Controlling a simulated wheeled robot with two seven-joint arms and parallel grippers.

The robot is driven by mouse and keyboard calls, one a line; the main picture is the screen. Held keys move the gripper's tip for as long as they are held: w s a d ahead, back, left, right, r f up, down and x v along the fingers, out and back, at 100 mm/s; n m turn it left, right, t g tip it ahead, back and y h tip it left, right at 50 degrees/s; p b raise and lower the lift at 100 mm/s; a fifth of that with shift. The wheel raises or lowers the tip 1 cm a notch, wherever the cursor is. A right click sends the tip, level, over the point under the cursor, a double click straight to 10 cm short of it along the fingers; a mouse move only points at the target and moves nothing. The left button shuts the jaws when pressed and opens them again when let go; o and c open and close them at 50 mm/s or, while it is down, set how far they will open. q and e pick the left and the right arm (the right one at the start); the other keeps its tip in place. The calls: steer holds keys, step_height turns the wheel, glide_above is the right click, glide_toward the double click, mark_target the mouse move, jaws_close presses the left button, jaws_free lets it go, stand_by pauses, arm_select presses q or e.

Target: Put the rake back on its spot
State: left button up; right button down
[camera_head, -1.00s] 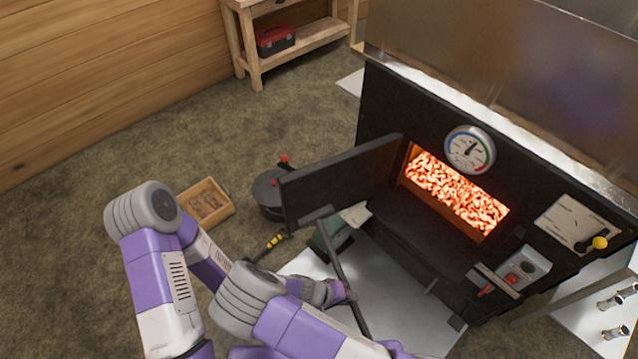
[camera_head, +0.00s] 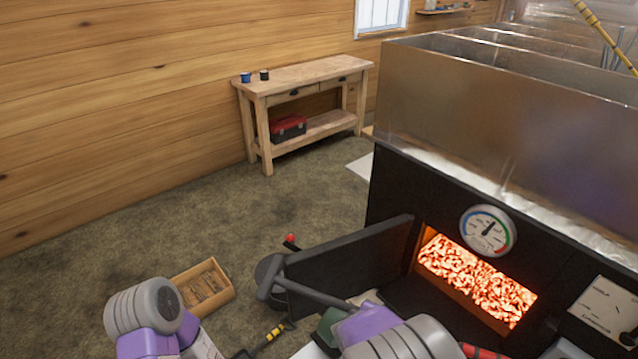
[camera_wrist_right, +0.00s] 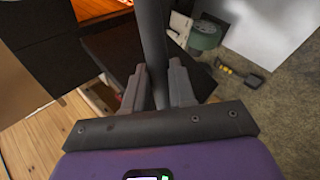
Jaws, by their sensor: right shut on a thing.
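The rake (camera_head: 312,293) is a dark metal rod with a short crossbar at its end, raised in front of the open firebox door (camera_head: 345,258). The rest of its rod is hidden behind my right arm in the head view. In the right wrist view, the rod (camera_wrist_right: 152,35) runs between the fingers of my right gripper (camera_wrist_right: 158,80), which is shut on it. My left gripper is out of view; only part of the left arm shows at the lower left. I cannot make out the rake's spot.
The firebox opening (camera_head: 476,279) glows with embers. A dark round pot (camera_head: 270,268) stands by the door, beside a wooden box (camera_head: 202,292). A yellow-and-black-handled tool (camera_head: 275,332) lies nearby. A workbench (camera_head: 305,76) stands at the wall, with open floor before it.

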steer(key=w+d+r+n+t+y+b, duration=0.1)
steer(key=w+d+r+n+b, duration=0.1)
steer(key=d+r, duration=0.2)
steer(key=shift+r+n+y, duration=0.4)
steer(key=shift+r, duration=0.3)
steer(key=shift+s+d, duration=0.1)
